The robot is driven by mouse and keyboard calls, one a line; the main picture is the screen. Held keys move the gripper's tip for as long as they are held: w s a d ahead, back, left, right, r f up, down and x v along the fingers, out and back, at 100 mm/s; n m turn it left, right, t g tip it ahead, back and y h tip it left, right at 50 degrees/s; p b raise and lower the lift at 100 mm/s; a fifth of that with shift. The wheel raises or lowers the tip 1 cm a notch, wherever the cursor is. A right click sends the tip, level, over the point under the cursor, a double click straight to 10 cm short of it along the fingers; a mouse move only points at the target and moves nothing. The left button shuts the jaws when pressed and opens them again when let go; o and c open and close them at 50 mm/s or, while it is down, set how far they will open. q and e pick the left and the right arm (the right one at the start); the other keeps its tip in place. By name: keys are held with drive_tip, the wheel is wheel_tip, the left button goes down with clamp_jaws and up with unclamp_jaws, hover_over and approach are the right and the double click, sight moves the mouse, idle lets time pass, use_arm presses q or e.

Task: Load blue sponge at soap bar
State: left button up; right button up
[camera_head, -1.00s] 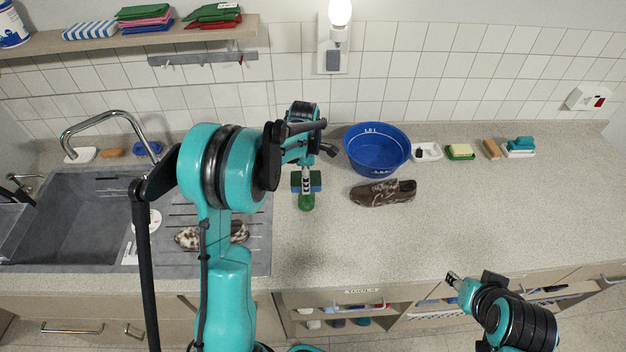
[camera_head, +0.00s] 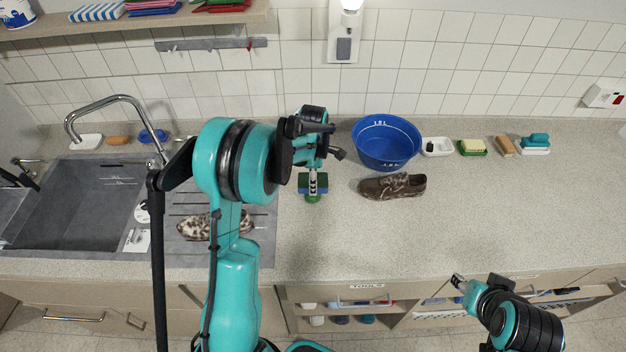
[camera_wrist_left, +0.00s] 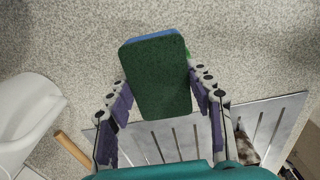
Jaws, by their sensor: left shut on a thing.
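A blue sponge with a dark green face (camera_wrist_left: 158,78) fills the middle of the left wrist view. It also shows in the head view (camera_head: 305,184). My left gripper (camera_head: 313,183) is shut on it above the counter, left of the blue basin; its fingers lie along the sponge's two sides. A green thing (camera_head: 313,198) shows just below it, partly hidden, and I cannot tell what it is. A pale yellow bar, apparently the soap (camera_head: 472,146), lies on a green dish at the back right, apart from the gripper. My right gripper (camera_head: 459,284) is low at the front right; its fingers are too small to read.
A blue basin (camera_head: 386,145) and a brown shoe (camera_head: 392,187) stand between the sponge and the yellow bar. A white dish (camera_head: 437,147), a tan block (camera_head: 504,146) and a teal brush (camera_head: 536,140) flank the bar. The counter's front right is clear. A sink (camera_head: 75,200) lies left.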

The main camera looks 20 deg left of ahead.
use_arm(q)
drive_tip(key=shift+f+b, duration=0.55)
idle(1.8)
drive_tip(key=shift+r, duration=0.15)
drive_tip(key=shift+r+p, duration=2.25)
drive_tip(key=shift+r, duration=1.2)
drive_tip(key=shift+f, duration=0.1)
